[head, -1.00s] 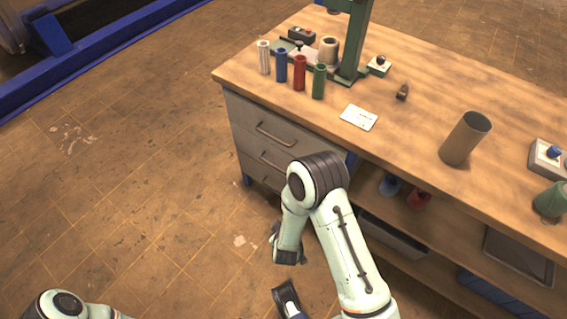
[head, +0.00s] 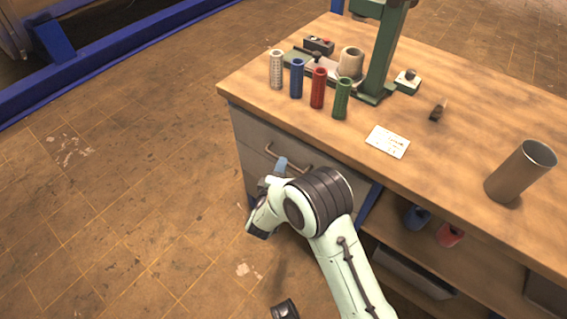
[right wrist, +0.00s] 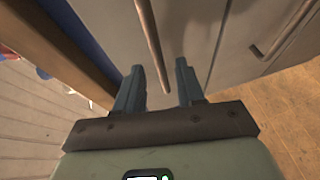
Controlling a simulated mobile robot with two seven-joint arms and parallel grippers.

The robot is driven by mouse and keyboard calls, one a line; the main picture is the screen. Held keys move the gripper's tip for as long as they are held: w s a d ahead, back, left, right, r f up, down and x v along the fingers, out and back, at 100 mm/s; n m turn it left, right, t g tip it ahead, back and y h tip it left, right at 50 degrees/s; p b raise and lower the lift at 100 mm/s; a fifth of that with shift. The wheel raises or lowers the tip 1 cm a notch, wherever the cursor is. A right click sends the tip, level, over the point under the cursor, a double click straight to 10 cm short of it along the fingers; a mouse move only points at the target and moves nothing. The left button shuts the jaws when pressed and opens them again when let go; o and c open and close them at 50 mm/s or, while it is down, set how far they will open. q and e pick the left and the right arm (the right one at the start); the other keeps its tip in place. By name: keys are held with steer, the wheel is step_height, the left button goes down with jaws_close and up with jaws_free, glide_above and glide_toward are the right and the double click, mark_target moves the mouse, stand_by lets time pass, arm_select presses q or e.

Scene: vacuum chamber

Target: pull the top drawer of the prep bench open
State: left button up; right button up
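The prep bench (head: 300,100) has a wooden top and a grey top drawer (head: 250,128) at its left end. The drawer sits flush with the bench front. Its bar handle (head: 288,158) is partly covered by my right gripper in the head view. My right gripper (head: 281,163) is at this handle. In the right wrist view its two blue-grey fingers (right wrist: 158,68) are apart, and the top drawer's handle (right wrist: 152,45) runs between the fingertips. I cannot tell whether they touch it.
A lower drawer's handle (right wrist: 282,32) shows at right in the wrist view. On the bench top stand several coloured cylinders, including a red one (head: 318,88), a green stand (head: 384,55), a white card (head: 388,142) and a grey tube (head: 520,171). The floor left of the bench is clear.

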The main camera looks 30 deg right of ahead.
arm_select(q)
steer(key=shift+w+a+f+t+b, duration=0.3)
steer(key=shift+w+f, duration=0.25)
steer(key=shift+w, duration=0.2)
arm_select(e)
steer(key=shift+x, duration=2)
jaws_close()
arm_select(q)
steer(key=shift+s+r, duration=0.1)
arm_select(e)
steer(key=shift+a, duration=0.1)
